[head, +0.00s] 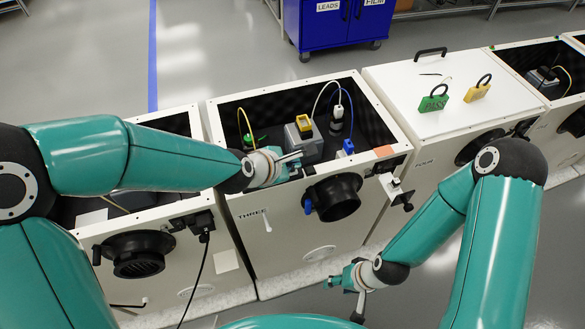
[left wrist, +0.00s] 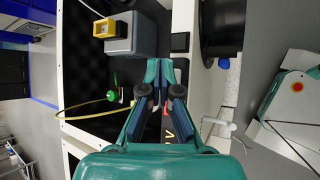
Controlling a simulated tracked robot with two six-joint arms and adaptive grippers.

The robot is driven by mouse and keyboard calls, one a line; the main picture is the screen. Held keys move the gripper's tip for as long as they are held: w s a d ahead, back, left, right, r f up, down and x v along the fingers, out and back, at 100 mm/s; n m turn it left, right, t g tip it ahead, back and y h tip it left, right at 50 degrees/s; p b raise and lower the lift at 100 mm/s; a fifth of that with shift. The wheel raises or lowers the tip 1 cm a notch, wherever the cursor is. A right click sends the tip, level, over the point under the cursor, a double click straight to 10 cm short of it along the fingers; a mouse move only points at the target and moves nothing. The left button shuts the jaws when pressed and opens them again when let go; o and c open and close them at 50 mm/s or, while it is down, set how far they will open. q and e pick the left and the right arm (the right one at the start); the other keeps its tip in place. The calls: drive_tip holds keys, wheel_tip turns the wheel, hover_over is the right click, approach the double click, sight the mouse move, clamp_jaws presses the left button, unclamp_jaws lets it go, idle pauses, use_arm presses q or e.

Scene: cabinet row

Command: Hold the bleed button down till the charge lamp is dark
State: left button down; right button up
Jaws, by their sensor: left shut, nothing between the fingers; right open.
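Cabinet THREE (head: 270,231) has an open top and a black interior. Inside stands a grey box (head: 301,148) with a yellow-framed part (head: 304,124); the box also shows in the left wrist view (left wrist: 130,38). My left gripper (head: 298,158) is shut and empty, over the cabinet's front inner edge beside the box. In the left wrist view its fingertips (left wrist: 160,66) are together, near a small dark panel (left wrist: 180,42). I cannot make out the bleed button or charge lamp for certain; the fingers may cover them. My right gripper (head: 343,284) is open, low in front of the cabinet.
A green plug with a yellow cable (left wrist: 113,95) lies beside my left gripper. A blue plug (head: 348,147) and a black round port (head: 334,197) are to the right. Cabinet FOUR's lid (head: 419,78) is shut, with green and yellow padlocks. A blue cart (head: 330,28) stands behind.

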use_arm(q)
drive_tip(key=shift+f+b, duration=0.45)
drive_tip(key=shift+b, duration=0.05)
idle(0.4)
idle(3.5)
drive_tip(key=shift+r+p, duration=0.7)
drive_tip(key=shift+r, duration=0.2)
wheel_tip(320, 180, up, 5)
drive_tip(key=p, duration=0.4)
drive_tip(key=shift+p, duration=0.3)
drive_tip(key=shift+f, duration=0.1)
